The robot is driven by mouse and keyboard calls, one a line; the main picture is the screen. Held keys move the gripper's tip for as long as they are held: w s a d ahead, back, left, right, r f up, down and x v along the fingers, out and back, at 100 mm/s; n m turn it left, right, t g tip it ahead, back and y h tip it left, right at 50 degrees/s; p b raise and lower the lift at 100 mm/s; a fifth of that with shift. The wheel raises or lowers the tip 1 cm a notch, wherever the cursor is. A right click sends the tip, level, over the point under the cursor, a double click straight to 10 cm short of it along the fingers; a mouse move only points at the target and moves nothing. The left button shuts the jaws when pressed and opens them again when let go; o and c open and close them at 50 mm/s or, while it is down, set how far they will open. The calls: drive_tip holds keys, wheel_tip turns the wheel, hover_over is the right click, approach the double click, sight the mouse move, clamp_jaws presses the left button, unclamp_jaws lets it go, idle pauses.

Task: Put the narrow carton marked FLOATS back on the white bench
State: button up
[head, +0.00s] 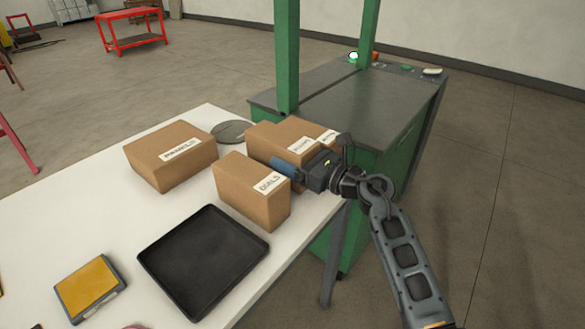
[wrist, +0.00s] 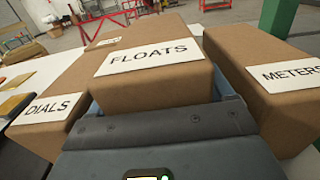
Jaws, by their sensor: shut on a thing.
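The narrow brown carton marked FLOATS (wrist: 155,70) is between my gripper's fingers in the wrist view. In the head view the FLOATS carton (head: 266,146) is upright at the right end of the white bench (head: 70,205), partly hidden by my gripper. My gripper (head: 286,168) is shut on it from the near right side. Whether the carton's base touches the bench is hidden. The DIALS carton (head: 250,196) stands just in front of it to the left. The METERS carton (wrist: 262,75) stands close on its other side.
Another labelled carton (head: 170,158) and a round grey disc (head: 230,131) are farther back on the bench. A black tray (head: 205,260) and a yellow-topped box (head: 88,288) lie nearer. A green-framed machine (head: 330,95) adjoins the bench's right end.

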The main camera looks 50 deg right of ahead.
drive_tip(key=shift+f, duration=1.45)
drive_tip(key=shift+f+b, duration=0.1)
drive_tip(key=shift+b, duration=0.2)
drive_tip(key=o, duration=1.4)
drive_tip(key=shift+s, duration=0.15)
drive_tip(key=s, duration=0.6)
drive_tip(key=s+b, duration=0.1)
drive_tip(key=s, duration=0.5)
drive_tip(key=shift+d, duration=0.2)
